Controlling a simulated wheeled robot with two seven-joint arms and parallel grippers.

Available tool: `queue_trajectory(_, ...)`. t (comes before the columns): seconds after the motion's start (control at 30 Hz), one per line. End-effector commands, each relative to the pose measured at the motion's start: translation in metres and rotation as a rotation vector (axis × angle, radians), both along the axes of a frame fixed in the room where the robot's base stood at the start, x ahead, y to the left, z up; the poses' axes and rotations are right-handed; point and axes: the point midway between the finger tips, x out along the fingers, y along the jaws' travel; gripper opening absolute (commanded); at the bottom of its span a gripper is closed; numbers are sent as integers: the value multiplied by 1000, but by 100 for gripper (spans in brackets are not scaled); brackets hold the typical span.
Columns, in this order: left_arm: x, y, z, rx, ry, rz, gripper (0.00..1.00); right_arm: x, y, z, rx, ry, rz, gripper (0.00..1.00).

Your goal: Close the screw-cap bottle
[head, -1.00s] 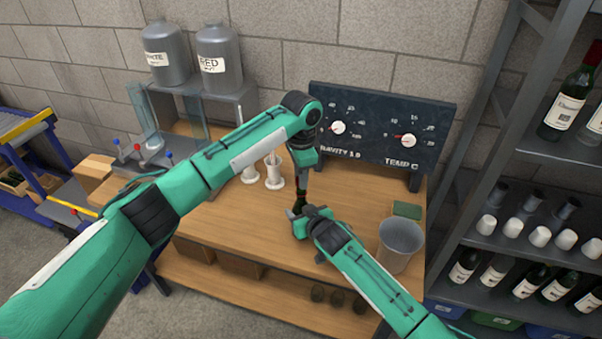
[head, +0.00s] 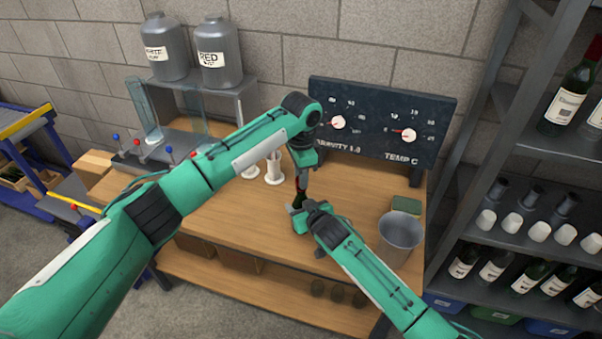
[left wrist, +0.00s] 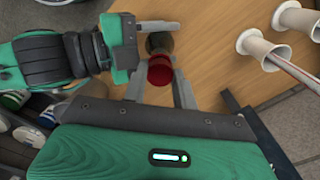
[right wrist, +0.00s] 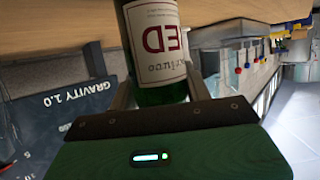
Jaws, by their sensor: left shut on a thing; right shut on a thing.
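The green glass bottle (right wrist: 158,85) stands upright with a white label reading RED in the right wrist view, where the image is upside down. My right gripper (head: 297,211) is shut on the bottle's body from the front right. A red cap (left wrist: 161,70) shows over the dark bottle neck in the left wrist view. My left gripper (head: 302,176) comes from above and is shut on the cap, its fingers on either side. Whether the cap is seated on the neck or just above it, I cannot tell. The bottle's base is hidden by my right gripper in the head view.
A grey bucket (head: 400,240) and a green block (head: 406,206) stand at the bench's right end. A dark dial panel (head: 380,122) stands behind. White spool-like stands (head: 273,169) are left of my left gripper. A rack of bottles (head: 535,215) stands at right.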

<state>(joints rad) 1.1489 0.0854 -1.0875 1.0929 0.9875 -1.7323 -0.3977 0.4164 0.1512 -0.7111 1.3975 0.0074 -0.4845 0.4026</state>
Motion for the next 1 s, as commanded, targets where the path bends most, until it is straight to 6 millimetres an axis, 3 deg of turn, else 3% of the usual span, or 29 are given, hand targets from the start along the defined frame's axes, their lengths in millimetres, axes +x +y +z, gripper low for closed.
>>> queue_trajectory(0.37, 0, 0, -8, 0, 0, 0, 7, 0, 0, -1, 0, 1, 0, 8)
queue_trajectory(0.4, 0, 0, -7, 0, 0, 0, 7, 0, 0, 0, 0, 1, 0, 0)
queue_trajectory(0.53, 0, 0, -7, 0, 0, -54, 7, 0, 0, -1, 0, 1, 0, 0)
queue_trajectory(1.0, 1, 0, -7, 0, -1, -773, 7, 0, 0, -1, 0, 1, 0, 0)
